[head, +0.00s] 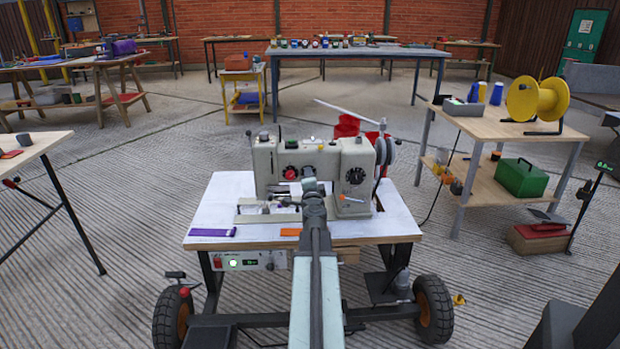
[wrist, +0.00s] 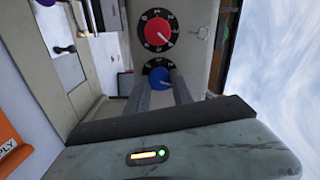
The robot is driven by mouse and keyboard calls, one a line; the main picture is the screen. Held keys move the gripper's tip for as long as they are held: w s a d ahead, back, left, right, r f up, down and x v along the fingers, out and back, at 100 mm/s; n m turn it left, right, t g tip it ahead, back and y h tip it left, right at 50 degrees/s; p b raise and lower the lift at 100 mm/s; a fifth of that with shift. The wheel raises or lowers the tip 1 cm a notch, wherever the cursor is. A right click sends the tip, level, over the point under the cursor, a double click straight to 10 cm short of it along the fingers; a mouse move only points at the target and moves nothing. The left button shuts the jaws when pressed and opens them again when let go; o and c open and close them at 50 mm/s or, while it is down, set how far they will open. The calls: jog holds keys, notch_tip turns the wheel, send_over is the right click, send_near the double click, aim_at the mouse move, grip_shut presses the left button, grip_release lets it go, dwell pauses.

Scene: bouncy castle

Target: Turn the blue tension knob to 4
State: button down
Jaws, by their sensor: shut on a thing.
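The blue tension knob (wrist: 158,78) sits on a black dial on the machine's pale face in the wrist view. My gripper (wrist: 160,86) has one finger on each side of the knob and is shut on it. A white pointer line on the knob points right and slightly down. The dial's numbers are too small and partly covered to read. In the head view the sewing machine (head: 330,160) stands on a white wheeled table (head: 220,205). My gripper (head: 309,186) reaches its front there, and my arm hides the blue knob.
A red knob (wrist: 158,32) on a similar dial sits beside the blue one; it also shows in the head view (head: 290,172). A black dial (head: 355,176) is further right. A purple strip (head: 212,232) and an orange label (head: 290,232) lie along the table's front edge.

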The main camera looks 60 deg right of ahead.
jog(key=m, duration=0.4)
jog(key=shift+a+m, duration=0.1)
jog(key=shift+m, duration=0.3)
dwell(0.4)
jog(key=c, duration=1.1)
grip_release()
